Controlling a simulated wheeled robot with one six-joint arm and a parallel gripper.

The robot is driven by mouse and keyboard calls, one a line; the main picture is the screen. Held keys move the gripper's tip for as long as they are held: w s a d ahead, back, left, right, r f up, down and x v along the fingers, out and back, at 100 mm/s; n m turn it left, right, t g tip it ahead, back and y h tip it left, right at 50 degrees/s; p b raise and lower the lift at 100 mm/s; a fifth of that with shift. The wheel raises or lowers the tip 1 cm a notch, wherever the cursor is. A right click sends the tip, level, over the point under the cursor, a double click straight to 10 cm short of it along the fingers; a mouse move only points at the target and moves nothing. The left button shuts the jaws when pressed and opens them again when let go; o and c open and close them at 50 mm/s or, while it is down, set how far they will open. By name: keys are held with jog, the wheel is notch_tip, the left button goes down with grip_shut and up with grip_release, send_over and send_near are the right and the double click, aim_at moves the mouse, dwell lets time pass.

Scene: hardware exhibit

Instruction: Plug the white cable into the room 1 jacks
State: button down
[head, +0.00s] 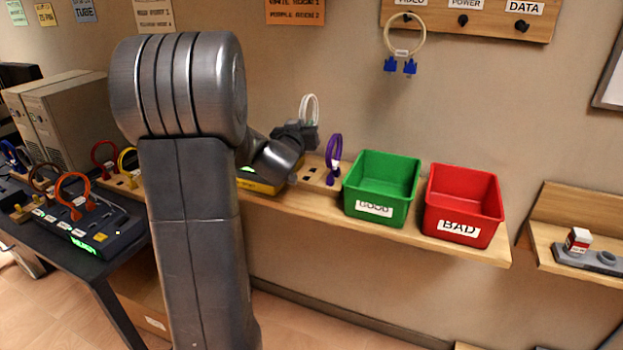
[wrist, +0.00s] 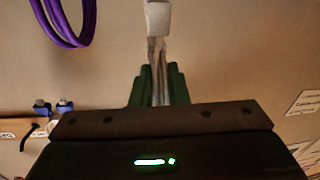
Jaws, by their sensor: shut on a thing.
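The white cable (head: 309,106) is a loop standing up out of my gripper (head: 302,134), above the shelf and left of the purple cable (head: 334,158). In the wrist view, my gripper's green fingers (wrist: 158,80) are shut on the white cable, and a pale part of the cable (wrist: 158,18) shows beyond them. On the dark table at left is a dark jack box (head: 100,238) with small labels, a green-lit panel and an orange cable plugged in. I cannot read which jacks are room 1. My arm hides part of the shelf.
The wooden shelf (head: 485,250) carries a green GOOD bin (head: 377,215) and a red BAD bin (head: 462,238), right of the purple cable. A cable with blue plugs (head: 400,65) hangs on the wall. Computer cases (head: 60,120) stand behind the table. More coloured cables stand at left.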

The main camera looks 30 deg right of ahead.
jog(key=shift+a, duration=0.1)
notch_tip(320, 180, down, 10)
jog(key=shift+r+b, duration=0.2)
jog(key=shift+b, duration=0.5)
jog(key=c, duration=1.4)
grip_release()
jog(key=shift+f, duration=0.15)
jog(key=b+v, duration=0.1)
jog(key=v, duration=1.2)
jog(key=shift+s+a+r, duration=0.25)
jog(key=shift+s+r, duration=0.05)
jog(key=shift+s, duration=0.05)
